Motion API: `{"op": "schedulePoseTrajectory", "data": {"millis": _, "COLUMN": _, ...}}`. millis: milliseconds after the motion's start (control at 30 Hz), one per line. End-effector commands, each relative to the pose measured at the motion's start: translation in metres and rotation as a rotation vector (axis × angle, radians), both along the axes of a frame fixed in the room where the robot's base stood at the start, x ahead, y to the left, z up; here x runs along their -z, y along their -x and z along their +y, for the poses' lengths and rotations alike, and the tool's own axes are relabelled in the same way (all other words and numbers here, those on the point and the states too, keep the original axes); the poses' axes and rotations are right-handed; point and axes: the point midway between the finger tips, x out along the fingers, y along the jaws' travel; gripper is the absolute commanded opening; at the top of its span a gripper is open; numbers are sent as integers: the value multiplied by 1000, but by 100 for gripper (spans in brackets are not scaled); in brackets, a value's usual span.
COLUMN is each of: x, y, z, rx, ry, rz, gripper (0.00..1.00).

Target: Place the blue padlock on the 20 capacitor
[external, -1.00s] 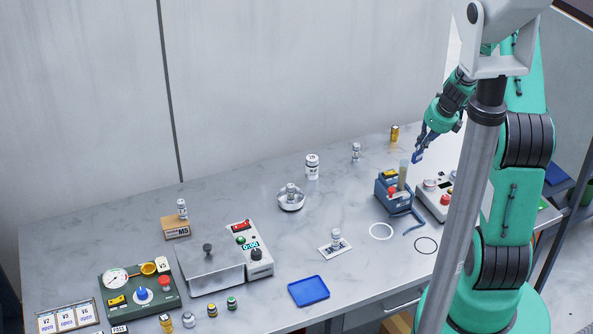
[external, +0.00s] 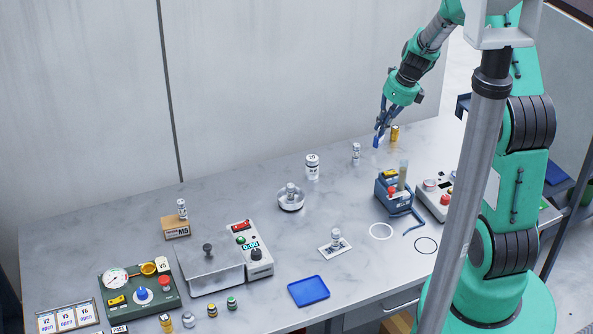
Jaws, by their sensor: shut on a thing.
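My gripper (external: 380,131) is shut on the blue padlock (external: 377,141), which hangs below the fingertips in the air over the back right of the table. A small silver can (external: 356,154) stands on the table to the left of and below the padlock in the picture. A yellow can (external: 395,133) stands just to its right. Other small cans stand in a round dish (external: 291,203), on a white card (external: 329,251) and on a wooden block marked M5 (external: 175,231). The labels are too small to tell which one is the 20 capacitor.
A blue-grey holder (external: 396,206) with an upright tube and a box with a red button (external: 434,200) stand below the gripper at right. A larger white jar (external: 312,168) stands left. A blue tray (external: 309,291) lies near the front edge. Free table lies between them.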

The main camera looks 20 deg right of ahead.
Motion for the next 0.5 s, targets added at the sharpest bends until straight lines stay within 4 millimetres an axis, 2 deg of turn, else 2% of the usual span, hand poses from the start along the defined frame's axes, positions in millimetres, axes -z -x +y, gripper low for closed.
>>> {"op": "schedulePoseTrajectory", "data": {"millis": 33, "x": -5, "y": -2, "z": 20, "rx": -37, "ry": -1, "rz": 10, "gripper": 0}}
{"op": "schedulePoseTrajectory", "data": {"millis": 200, "x": -4, "y": -2, "z": 75, "rx": -147, "ry": -2, "rz": 45, "gripper": 0}}
{"op": "schedulePoseTrajectory", "data": {"millis": 300, "x": -4, "y": -1, "z": 104, "rx": -204, "ry": -1, "rz": 61, "gripper": 0}}
{"op": "schedulePoseTrajectory", "data": {"millis": 500, "x": -3, "y": 5, "z": 145, "rx": -289, "ry": 0, "rz": 89, "gripper": 0}}
